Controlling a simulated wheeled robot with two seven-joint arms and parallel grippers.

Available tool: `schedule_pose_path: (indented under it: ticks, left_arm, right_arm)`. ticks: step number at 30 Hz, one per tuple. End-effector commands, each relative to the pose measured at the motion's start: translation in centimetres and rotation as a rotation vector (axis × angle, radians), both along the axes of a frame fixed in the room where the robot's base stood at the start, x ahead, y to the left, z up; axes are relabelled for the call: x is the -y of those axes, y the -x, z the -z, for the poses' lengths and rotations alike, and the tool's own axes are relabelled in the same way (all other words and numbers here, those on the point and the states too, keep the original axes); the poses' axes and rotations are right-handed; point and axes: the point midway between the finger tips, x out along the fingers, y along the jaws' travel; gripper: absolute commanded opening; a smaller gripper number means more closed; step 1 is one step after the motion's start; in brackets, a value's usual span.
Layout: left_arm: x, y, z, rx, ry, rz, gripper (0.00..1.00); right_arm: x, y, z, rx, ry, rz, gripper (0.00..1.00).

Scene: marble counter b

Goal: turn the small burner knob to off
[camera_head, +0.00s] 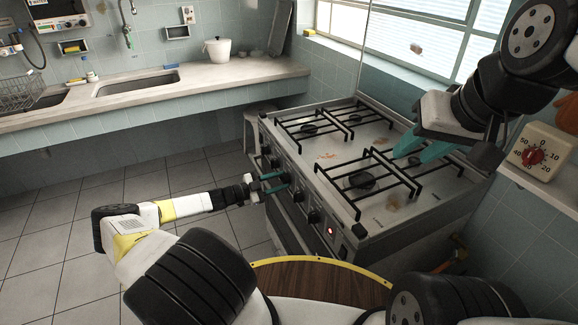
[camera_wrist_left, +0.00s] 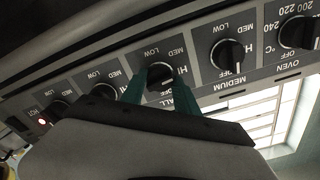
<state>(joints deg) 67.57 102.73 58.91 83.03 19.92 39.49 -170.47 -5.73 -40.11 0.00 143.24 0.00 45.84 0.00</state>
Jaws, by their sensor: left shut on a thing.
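The small burner knob (camera_wrist_left: 160,77) is a black dial on the stove's grey front panel in the left wrist view. The label under it is partly covered, with only "ALL" showing. My left gripper (camera_wrist_left: 161,88) has its teal fingers on both sides of this knob and is shut on it. The knob's pointer is hard to read between the fingers. In the head view my left gripper (camera_head: 272,182) reaches the panel from the left. My right gripper (camera_head: 421,148) hangs over the right part of the stove top, its teal fingers apart and empty.
The medium knob (camera_wrist_left: 227,55) and oven knob (camera_wrist_left: 298,32) are to the right of the gripped knob. Other knobs (camera_wrist_left: 103,92) are to its left, near a red light (camera_head: 331,230). Black grates (camera_head: 366,180) cover the stove top. A red-dial timer (camera_head: 533,157) stands at right.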

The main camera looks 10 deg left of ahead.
Motion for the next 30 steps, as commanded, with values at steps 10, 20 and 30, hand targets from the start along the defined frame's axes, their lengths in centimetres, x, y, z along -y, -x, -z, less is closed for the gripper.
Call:
schedule_pose_path:
  ticks: [10,20,30]
  left_arm:
    - [-0.04,0.00,0.09,0.037,-0.027,-0.001,0.14]
    - [-0.04,-0.04,0.04,0.294,-0.194,-0.006,0.14]
    - [-0.05,-0.03,0.06,0.422,-0.288,-0.002,0.14]
  right_arm:
    - [0.00,0.00,0.00,0.000,0.000,0.000,0.36]
    - [0.00,0.00,0.00,0.000,0.000,0.000,0.36]
    - [0.00,0.00,0.00,0.000,0.000,0.000,0.36]
